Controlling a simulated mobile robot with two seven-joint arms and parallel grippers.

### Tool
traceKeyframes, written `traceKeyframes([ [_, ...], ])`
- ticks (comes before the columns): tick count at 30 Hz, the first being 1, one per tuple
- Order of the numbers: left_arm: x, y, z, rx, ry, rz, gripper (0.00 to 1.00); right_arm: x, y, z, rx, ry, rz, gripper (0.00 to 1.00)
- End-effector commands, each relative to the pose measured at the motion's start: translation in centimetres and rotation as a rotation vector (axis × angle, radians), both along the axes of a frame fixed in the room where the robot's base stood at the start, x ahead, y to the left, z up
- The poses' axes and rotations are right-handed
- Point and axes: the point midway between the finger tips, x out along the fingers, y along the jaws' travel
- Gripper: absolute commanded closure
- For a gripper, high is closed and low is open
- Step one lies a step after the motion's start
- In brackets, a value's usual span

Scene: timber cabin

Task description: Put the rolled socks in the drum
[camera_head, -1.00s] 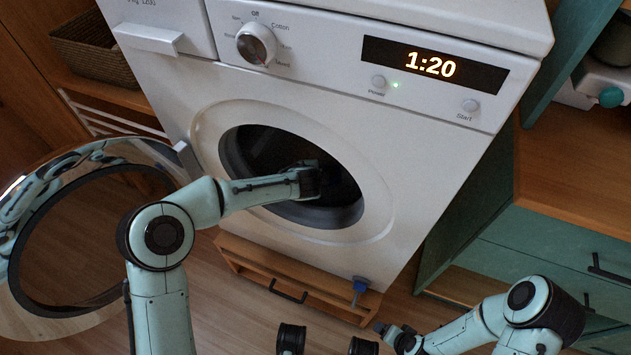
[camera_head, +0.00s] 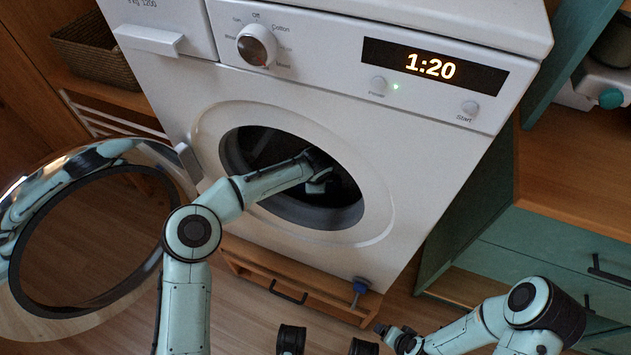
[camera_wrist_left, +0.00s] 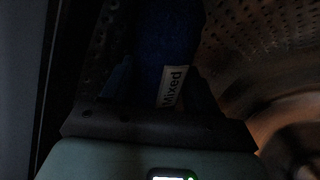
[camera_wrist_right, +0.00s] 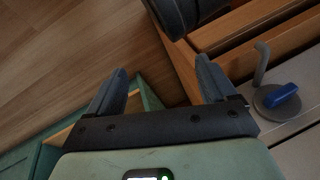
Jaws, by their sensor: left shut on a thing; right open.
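The washing machine's drum (camera_head: 262,150) is open at the front, with a dark interior. My left gripper (camera_head: 322,172) reaches through the opening into it. In the left wrist view, my left gripper (camera_wrist_left: 160,85) is shut on a dark blue cloth thing (camera_wrist_left: 165,40), seemingly the rolled socks, with a white label (camera_wrist_left: 173,86) reading "Mixed". The perforated drum wall (camera_wrist_left: 255,45) shows beside and behind it. In the head view the blue thing is hidden. My right gripper (camera_wrist_right: 163,75) is open and empty, low in front of the machine over the floor.
The round door (camera_head: 35,290) is swung open to the left. A wooden drawer (camera_head: 300,285) with a dark handle is below the machine, and a blue knob (camera_head: 360,286) is near its lower right. A green cabinet (camera_head: 540,245) stands at right.

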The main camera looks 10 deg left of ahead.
Motion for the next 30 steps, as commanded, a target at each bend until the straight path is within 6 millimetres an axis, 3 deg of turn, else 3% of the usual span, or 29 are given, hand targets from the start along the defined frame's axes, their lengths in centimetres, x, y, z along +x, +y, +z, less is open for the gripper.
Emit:
traceKeyframes([
  [5,0.0,0.0,-0.3,0.001,-0.001,-0.001,0.73,-0.3,0.0,-0.4,0.001,0.011,0.000,0.16],
  [6,0.0,0.0,-0.3,0.000,0.000,-0.001,0.37,-0.4,0.0,-0.4,0.001,0.014,0.000,0.16],
  [8,0.0,0.0,-0.3,0.000,0.000,0.000,0.18,-0.4,0.0,-0.4,0.001,0.013,-0.001,0.16],
  [9,0.0,0.0,-0.3,0.000,0.000,0.000,0.15,-0.4,0.0,-0.3,0.001,0.013,-0.001,0.16],
  [20,0.0,0.0,0.3,-0.001,-0.002,0.000,0.15,0.1,0.0,0.2,0.000,-0.002,0.000,0.16],
  [30,-2.2,-0.4,5.6,0.001,-0.005,-0.001,0.15,-1.6,1.1,1.8,0.025,0.038,0.021,0.16],
])
